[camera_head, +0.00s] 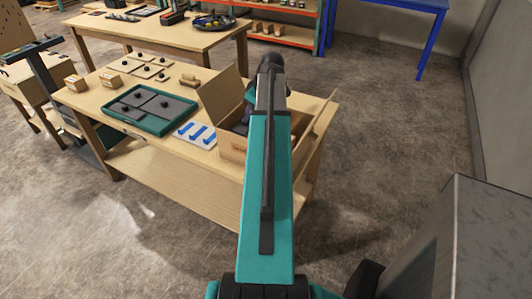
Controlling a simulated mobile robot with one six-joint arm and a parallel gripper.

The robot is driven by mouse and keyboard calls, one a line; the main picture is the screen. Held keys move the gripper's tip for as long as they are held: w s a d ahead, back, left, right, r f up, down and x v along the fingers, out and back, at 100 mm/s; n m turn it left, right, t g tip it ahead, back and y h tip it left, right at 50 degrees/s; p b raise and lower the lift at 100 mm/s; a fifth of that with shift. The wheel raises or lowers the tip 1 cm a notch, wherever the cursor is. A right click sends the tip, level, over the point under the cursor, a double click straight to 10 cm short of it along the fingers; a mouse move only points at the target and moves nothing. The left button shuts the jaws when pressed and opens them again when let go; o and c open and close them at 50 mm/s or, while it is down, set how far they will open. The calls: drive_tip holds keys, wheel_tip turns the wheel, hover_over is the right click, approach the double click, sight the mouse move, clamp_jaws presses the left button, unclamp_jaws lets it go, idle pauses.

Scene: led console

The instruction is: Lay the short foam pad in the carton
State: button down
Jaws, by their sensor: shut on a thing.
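The open carton (232,144) stands at the right end of the near wooden table, with its flaps (221,94) spread up and out. My arm crosses in front of it and reaches over it. My gripper is hidden behind the arm, at or above the carton, so its fingers and anything between them do not show. A small dark shape shows beside the arm at the carton's mouth; I cannot tell what it is. Most of the carton's inside is hidden. I cannot make out the short foam pad. Flat dark grey pieces with black knobs (166,105) lie in a green tray (119,115).
A white board with blue strips (196,134) lies between tray and carton. Pale knobbed plates (147,70) and small wooden blocks (75,83) sit toward the table's back and left. Another table (170,36) stands behind. A grey box-like surface (490,235) fills the lower right.

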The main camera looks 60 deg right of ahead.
drive_tip(key=shift+s+d, duration=0.15)
drive_tip(key=shift+s, duration=0.15)
drive_tip(key=shift+f, duration=0.35)
drive_tip(key=shift+d+f+p, duration=0.1)
drive_tip(key=shift+f+p, duration=0.65)
drive_tip(key=shift+f, duration=2)
drive_tip(key=shift+f, duration=0.15)
drive_tip(key=shift+f+p, duration=0.5)
drive_tip(key=shift+f, duration=1.25)
drive_tip(key=shift+f, duration=0.15)
drive_tip(key=c, duration=1.6)
unclamp_jaws()
drive_tip(key=shift+r, duration=0.2)
